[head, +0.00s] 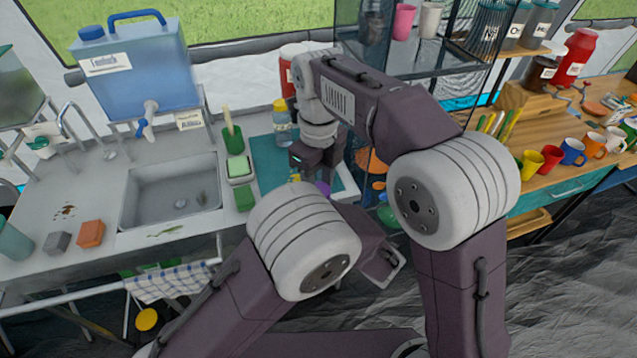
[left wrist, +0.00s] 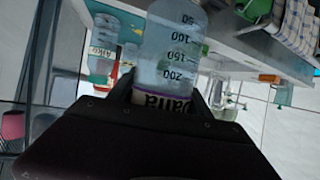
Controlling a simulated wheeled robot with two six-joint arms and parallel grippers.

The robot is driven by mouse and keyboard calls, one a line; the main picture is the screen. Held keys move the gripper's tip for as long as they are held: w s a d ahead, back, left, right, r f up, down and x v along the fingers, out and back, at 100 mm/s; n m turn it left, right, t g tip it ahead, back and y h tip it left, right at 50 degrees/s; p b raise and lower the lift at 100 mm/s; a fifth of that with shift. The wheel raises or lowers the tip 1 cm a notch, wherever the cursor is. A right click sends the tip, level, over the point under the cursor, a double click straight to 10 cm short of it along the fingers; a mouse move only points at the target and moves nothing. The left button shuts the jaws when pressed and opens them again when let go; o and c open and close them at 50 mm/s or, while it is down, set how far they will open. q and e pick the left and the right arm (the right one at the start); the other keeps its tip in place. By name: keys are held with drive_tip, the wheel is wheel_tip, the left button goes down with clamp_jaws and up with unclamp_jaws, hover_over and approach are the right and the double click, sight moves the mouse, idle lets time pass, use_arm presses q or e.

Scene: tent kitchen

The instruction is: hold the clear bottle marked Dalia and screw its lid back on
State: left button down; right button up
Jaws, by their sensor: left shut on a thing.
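The clear bottle (left wrist: 172,50) with printed measuring marks fills the upper middle of the left wrist view. Its white label, with a purple edge, reads upside down there and seems to say Dalia. My left gripper (left wrist: 168,98) is shut around the bottle at this label. The bottle's end beyond the fingers is hidden, so its mouth does not show. In the head view my left arm's links hide this grip. My right gripper (head: 316,158) hangs low over the right part of the counter; its fingertips are too hidden to read. A small purple thing (head: 322,187) shows beneath it. I cannot pick out the lid.
Another bottle (head: 282,118) with a yellow cap stands behind the teal mat (head: 265,155); its label seems to read Aiko in the left wrist view (left wrist: 101,55). A sink (head: 172,195), brush (head: 230,130) and sponges lie left. A shelf rack and mugs stand right.

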drive_tip(key=o, duration=1.3)
drive_tip(key=shift+r, duration=2.25)
drive_tip(key=shift+c, duration=0.5)
